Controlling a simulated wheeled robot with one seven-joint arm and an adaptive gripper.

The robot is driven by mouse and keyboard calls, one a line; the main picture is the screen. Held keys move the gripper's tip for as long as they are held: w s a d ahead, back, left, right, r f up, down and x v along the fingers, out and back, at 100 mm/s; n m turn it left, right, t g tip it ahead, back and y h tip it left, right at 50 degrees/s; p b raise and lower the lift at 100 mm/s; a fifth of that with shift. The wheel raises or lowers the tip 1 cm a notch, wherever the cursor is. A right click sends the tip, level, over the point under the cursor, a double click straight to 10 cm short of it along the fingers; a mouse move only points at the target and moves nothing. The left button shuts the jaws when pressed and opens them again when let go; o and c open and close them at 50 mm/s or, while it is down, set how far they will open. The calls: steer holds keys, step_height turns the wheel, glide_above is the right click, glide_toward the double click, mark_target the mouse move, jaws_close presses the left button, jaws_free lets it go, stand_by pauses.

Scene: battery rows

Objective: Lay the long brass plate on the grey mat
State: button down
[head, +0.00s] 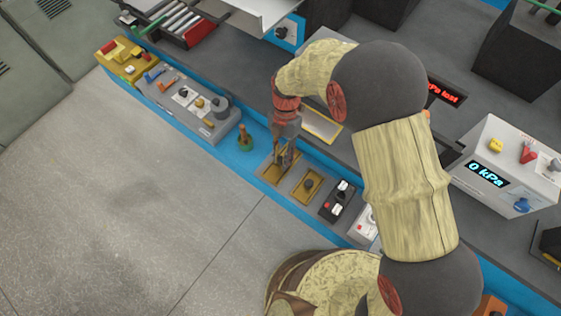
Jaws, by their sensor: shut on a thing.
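My gripper (284,160) points down over the blue-edged bench and is shut on a thin brass-coloured piece, likely the long brass plate (270,169). The fingers cover part of this piece, so its full length is hard to tell. It is low over a small grey surface (263,174), which may be the grey mat. I cannot tell whether the plate touches it. Just to the right is another brass-coloured plate (307,187) with a dark round knob on it.
A green and brown knobbed object (245,139) stands left of my gripper. A grey control panel (190,104) and a yellow box (125,62) lie farther left. A black switch box (335,204) is at right. A pale yellow-edged tray (321,126) lies behind.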

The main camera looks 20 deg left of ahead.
mark_target(280, 161)
steer(key=shift+w+a+f, duration=0.4)
steer(key=shift+w+f, duration=0.05)
steer(key=shift+f, duration=0.25)
step_height(280, 161, down, 3)
steer(key=shift+w+f+b, duration=0.1)
steer(key=shift+f+b, duration=0.05)
steer(key=shift+b, duration=0.75)
steer(key=c, duration=2)
jaws_free()
steer(key=shift+f, duration=0.1)
steer(key=shift+c, duration=0.2)
steer(key=o, duration=0.4)
steer(key=shift+o, duration=0.4)
